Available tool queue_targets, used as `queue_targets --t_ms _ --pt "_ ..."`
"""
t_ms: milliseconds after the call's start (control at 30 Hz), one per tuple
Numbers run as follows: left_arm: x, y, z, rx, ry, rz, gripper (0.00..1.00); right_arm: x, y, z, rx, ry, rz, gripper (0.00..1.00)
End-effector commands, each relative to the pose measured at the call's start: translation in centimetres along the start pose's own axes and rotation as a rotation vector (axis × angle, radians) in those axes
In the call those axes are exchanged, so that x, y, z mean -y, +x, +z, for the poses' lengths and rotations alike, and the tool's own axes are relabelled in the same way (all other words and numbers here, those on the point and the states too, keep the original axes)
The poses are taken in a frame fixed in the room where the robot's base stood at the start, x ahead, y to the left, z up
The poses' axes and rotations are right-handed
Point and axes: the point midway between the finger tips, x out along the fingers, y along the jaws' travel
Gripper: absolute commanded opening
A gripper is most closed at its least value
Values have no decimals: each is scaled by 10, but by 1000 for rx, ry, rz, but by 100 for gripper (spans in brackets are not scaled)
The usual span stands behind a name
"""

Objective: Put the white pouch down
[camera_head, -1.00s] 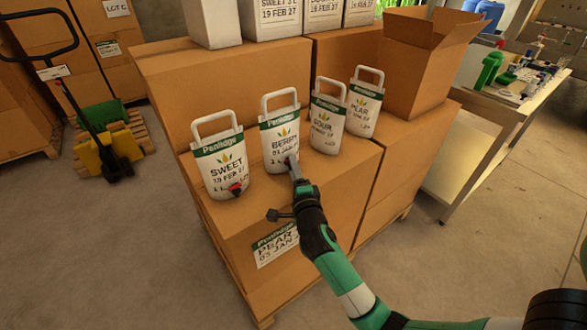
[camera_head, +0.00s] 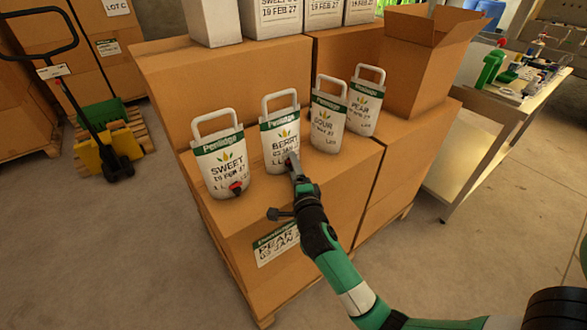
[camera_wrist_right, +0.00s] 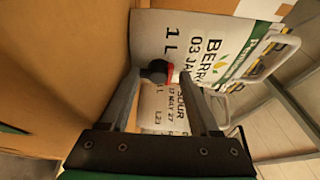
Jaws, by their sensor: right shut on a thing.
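The white Berry pouch (camera_head: 281,142), with a green band and a loop handle, is upright in the row on the brown carton's top. Its base appears to be at the carton surface; I cannot tell if it bears fully on it. My right gripper (camera_head: 292,164) is at its lower front. In the right wrist view, the right gripper (camera_wrist_right: 158,75) is shut on the pouch's red and black tap (camera_wrist_right: 157,70), and the Berry pouch (camera_wrist_right: 190,35) appears turned sideways. My left gripper is not in view.
The Sweet pouch (camera_head: 222,170) stands to the left, the Sour pouch (camera_head: 327,122) and Pear pouch (camera_head: 362,104) to the right. The carton (camera_head: 330,178) has a bare front strip. A taller carton (camera_head: 225,80) rises behind; an open box (camera_head: 415,65) stands at the right.

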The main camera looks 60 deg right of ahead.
Motion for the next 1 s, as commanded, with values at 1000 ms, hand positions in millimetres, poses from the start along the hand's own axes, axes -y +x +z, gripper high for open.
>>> queue_targets --t_ms 1000 --pt "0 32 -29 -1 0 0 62 22 -116 6 14 10 -66 57"
